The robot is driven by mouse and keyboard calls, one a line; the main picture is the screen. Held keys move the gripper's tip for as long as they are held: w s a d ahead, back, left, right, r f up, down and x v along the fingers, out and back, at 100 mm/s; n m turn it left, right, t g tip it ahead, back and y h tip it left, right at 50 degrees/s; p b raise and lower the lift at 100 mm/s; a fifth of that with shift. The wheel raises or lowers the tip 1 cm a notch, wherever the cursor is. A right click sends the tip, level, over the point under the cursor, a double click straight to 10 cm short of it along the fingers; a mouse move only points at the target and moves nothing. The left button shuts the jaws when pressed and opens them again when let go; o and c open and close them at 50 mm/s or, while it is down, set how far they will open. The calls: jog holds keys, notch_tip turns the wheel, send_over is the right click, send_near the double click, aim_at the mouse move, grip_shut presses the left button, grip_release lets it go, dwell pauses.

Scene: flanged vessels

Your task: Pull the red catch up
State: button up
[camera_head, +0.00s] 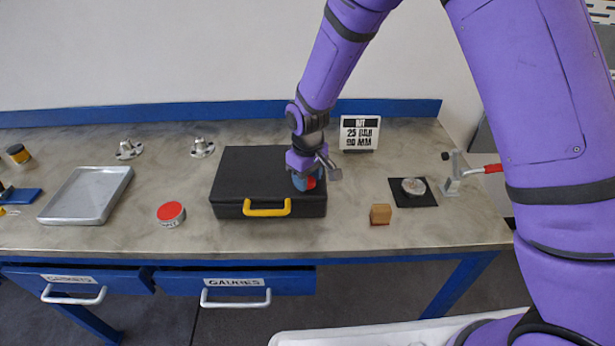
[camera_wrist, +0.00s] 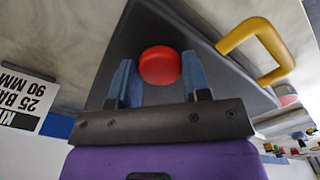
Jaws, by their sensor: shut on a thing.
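The red catch (camera_wrist: 158,66) shows in the wrist view as a round red piece between my two blue fingertips, against the dark case. In the head view a bit of its red (camera_head: 311,183) shows beside the fingers. The black case (camera_head: 247,170) lies closed on the bench with its yellow handle (camera_head: 266,208) facing the front. My gripper (camera_head: 305,181) is over the right part of the case and shut on the red catch.
A wooden block (camera_head: 380,213), a black pad (camera_head: 426,199) with a round piece, a red-handled clamp (camera_head: 465,176) and a sign (camera_head: 360,133) are to the right.

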jog(key=shift+r, duration=0.8)
jog(key=o, duration=1.3)
notch_tip(320, 180, up, 11)
jog(key=shift+f, duration=0.1)
